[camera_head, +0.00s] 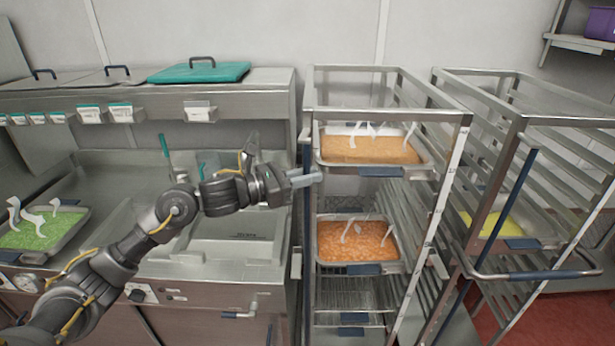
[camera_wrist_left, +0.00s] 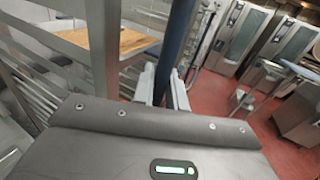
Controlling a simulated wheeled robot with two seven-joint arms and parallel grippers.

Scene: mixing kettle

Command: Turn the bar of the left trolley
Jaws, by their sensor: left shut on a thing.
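The left trolley (camera_head: 450,165) is a tall metal rack with several shelf rails. Its dark blue bar (camera_head: 307,220) stands upright along its left front side. My left gripper (camera_head: 308,178) reaches in from the left and is shut around this bar at about the height of the upper tray. In the left wrist view the blue bar (camera_wrist_left: 177,40) runs upward from between the two pale fingers (camera_wrist_left: 164,88), with a metal post of the trolley (camera_wrist_left: 104,50) to its left. The fingers partly hide the bar. My right gripper is not in view.
The left trolley holds an orange-brown tray (camera_head: 372,150) and a deeper orange tray (camera_head: 356,241). A second trolley (camera_head: 508,125) stands close on the right, with a blue bar swung outward. A counter with a sink (camera_head: 232,250) is left. Red floor (camera_wrist_left: 235,82) is open beyond.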

